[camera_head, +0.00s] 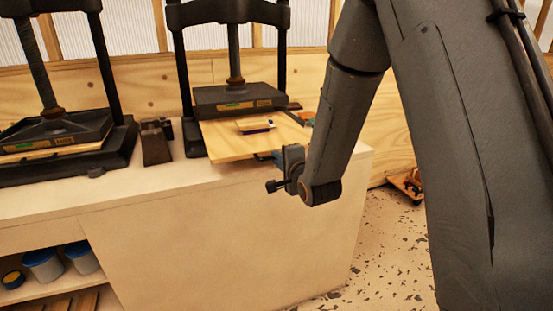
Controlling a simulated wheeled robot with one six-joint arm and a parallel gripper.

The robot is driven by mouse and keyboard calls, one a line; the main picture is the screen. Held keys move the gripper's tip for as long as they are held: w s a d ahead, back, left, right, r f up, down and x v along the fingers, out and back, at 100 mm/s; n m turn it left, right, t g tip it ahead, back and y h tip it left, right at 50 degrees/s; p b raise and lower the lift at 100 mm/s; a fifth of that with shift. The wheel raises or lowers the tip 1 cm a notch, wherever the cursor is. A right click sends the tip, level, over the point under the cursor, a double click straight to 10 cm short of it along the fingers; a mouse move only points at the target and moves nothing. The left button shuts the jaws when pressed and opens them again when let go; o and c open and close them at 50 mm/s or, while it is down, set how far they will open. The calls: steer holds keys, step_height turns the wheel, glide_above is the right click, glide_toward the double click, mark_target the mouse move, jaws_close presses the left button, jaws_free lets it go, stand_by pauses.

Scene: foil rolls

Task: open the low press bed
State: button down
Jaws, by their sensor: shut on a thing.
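A pale wooden press bed (228,144) sticks out toward the front from under the dark platen (238,99) of the right-hand press.
A second press (55,135) stands at the left, its bed mostly under its platen. Dark metal blocks (156,142) sit between the presses on the pale bench (120,190). Blue-lidded tubs (42,263) stand on a shelf below. Speckled floor (385,240) is open at right.

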steer(key=shift+a, duration=0.1)
steer(key=c, duration=1.9)
jaws_free()
steer(key=shift+o, duration=0.2)
steer(key=b+v, duration=0.1)
steer(key=v, duration=0.7)
steer(key=shift+f, duration=0.1)
